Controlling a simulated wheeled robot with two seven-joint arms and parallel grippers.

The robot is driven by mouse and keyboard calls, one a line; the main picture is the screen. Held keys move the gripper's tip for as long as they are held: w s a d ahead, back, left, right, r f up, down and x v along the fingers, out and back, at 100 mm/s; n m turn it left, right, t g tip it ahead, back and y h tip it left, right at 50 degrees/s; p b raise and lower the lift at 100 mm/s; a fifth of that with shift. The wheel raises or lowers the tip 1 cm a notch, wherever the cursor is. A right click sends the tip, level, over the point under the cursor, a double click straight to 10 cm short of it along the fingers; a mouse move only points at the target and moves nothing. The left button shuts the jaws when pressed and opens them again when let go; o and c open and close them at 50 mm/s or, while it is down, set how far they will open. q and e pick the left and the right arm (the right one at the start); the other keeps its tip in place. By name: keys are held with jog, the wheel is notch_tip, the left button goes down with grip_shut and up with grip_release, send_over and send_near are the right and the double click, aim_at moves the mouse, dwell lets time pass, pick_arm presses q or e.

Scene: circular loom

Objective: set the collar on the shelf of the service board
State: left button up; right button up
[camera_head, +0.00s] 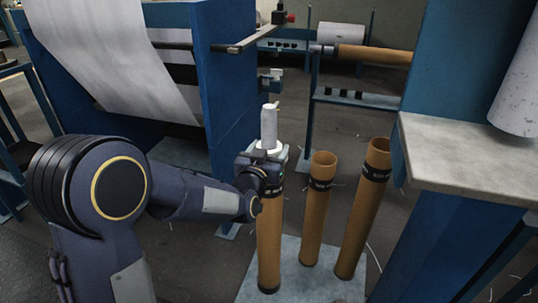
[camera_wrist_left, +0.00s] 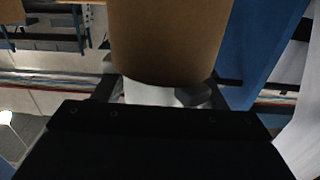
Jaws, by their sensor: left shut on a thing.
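My left gripper (camera_head: 262,163) is at the top of the left brown tube (camera_head: 269,240) in the head view. A white cylindrical piece with a wider rim, which looks like the collar (camera_head: 268,126), stands upright just above the gripper. In the left wrist view, my left gripper (camera_wrist_left: 160,95) is shut on the white part, and a wider brown cylinder (camera_wrist_left: 170,40) adjoins it. I cannot tell whether the collar is seated in the tube or only over it. A blue rack with a shelf (camera_head: 358,98) stands at the back; I cannot tell if it is the service board.
Two more brown tubes (camera_head: 318,210) (camera_head: 363,210) stand open-topped on the floor plate (camera_head: 325,285), just right of the gripper. A grey slab (camera_head: 470,160) on a blue frame is at the right. A blue machine with white cloth (camera_head: 110,60) is at the left.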

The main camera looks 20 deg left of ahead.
pick_arm(q)
jog(key=shift+r, duration=0.25)
jog(key=shift+r+p, duration=0.3)
jog(key=shift+r, duration=0.15)
jog(key=shift+r, duration=0.1)
notch_tip(320, 180, up, 18)
jog(key=p, duration=1.3)
jog(key=shift+p, duration=0.3)
